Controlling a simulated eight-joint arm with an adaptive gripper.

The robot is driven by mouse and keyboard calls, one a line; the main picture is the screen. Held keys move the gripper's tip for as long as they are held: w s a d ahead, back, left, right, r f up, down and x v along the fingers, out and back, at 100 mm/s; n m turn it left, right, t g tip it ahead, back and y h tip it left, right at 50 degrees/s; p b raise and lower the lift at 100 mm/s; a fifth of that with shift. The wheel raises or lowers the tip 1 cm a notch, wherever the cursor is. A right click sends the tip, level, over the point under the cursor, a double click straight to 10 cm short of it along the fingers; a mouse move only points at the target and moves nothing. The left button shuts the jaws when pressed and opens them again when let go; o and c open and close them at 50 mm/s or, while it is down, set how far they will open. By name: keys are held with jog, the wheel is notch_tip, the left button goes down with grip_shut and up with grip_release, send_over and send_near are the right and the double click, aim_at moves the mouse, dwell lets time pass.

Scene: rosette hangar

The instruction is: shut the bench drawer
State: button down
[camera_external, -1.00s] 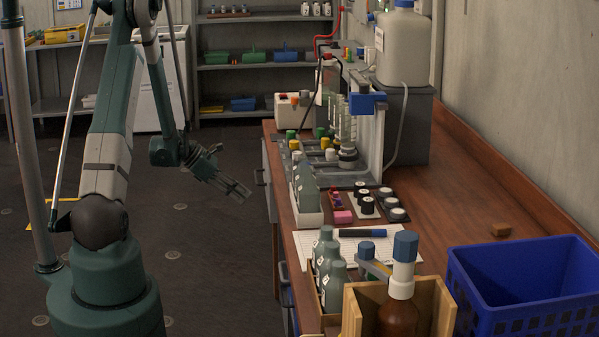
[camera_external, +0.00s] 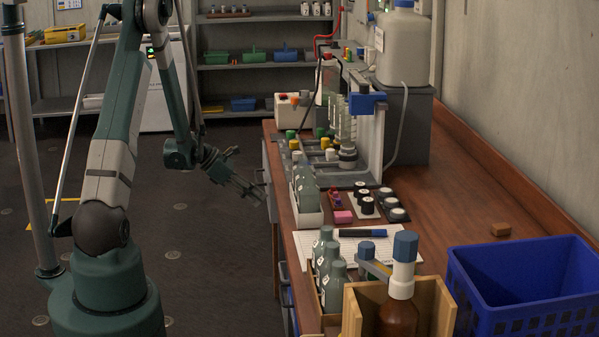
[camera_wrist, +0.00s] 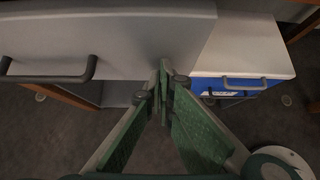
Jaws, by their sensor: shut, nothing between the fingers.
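The bench drawer has a grey front (camera_wrist: 120,35) with a dark bar handle (camera_wrist: 50,72) at the upper left of the wrist view. In the external view the drawer handle (camera_external: 260,178) shows at the bench's left side. My gripper (camera_external: 258,193) is shut and empty, its fingertips close beside that side of the bench. In the wrist view my gripper (camera_wrist: 165,80) points at the grey front's lower right part. I cannot tell whether the tips touch it. How far the drawer stands out is hard to judge from these views.
A blue-fronted unit with a pale top (camera_wrist: 245,45) and grey handle is right of the grey front. The wooden bench top (camera_external: 440,195) carries bottles, a rack and a blue crate (camera_external: 525,285). The dark floor (camera_external: 205,260) left of the bench is clear.

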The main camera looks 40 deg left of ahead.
jog(key=w+d, duration=0.3)
jog(key=shift+w+d+r, duration=0.1)
dwell(0.4)
jog(key=s+a+r+p, duration=0.1)
jog(key=s+a+r, duration=0.5)
jog(key=s+a, duration=0.2)
jog(key=shift+s+a+r+p, duration=0.2)
jog(key=shift+a+r+p, duration=0.1)
jog(key=shift+p, duration=0.1)
dwell(0.3)
jog(key=shift+d, duration=0.1)
dwell(0.4)
